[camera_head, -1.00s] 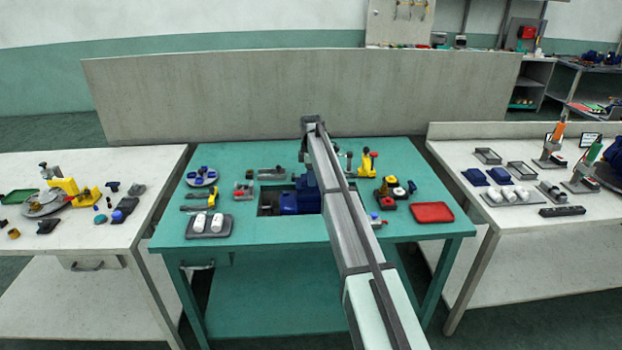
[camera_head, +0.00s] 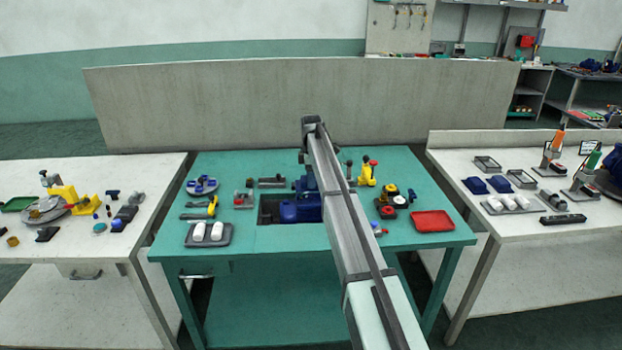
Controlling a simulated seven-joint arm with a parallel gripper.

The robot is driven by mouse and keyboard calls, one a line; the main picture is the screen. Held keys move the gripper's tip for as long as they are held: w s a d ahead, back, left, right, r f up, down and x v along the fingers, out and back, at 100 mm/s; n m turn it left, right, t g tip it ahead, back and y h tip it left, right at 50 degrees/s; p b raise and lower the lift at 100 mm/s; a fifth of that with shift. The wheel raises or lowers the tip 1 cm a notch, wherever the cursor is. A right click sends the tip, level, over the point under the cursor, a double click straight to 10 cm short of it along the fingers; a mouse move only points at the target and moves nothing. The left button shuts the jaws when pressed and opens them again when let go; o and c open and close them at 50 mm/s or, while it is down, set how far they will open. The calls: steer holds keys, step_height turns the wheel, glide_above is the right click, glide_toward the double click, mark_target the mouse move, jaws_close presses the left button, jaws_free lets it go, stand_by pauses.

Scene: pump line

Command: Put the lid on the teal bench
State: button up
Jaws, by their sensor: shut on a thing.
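The teal bench (camera_head: 290,166) stands in the middle. My arm runs from the lower right up over it, and its far end is above the back half of the bench. A small dark part of my wrist shows left of the arm. My gripper's fingers and anything in them are hidden behind the arm. I cannot pick out the lid with certainty. A blue pump body (camera_head: 299,211) sits in a dark recess (camera_head: 268,205), partly covered by the arm. More blue shows just above it, beside the arm.
On the teal bench are a grey tray with two white cylinders (camera_head: 208,233), a round plate with blue parts (camera_head: 202,186), a red tray (camera_head: 433,221) and a yellow fixture (camera_head: 367,176). White benches flank it. A grey partition (camera_head: 250,105) stands behind.

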steer(key=shift+a, duration=0.2)
steer(key=s+a, duration=0.1)
steer(key=s, duration=0.3)
steer(key=s+a, duration=0.1)
steer(key=s, duration=0.1)
steer(key=shift+s+a, duration=0.2)
steer(key=shift+a, duration=0.15)
steer(key=s+f, duration=0.1)
steer(key=s, duration=1)
steer(key=shift+d+f, duration=0.15)
steer(key=shift+d, duration=0.1)
steer(key=shift+f, duration=0.15)
steer(key=shift+f, duration=3.05)
steer(key=shift+f, duration=0.15)
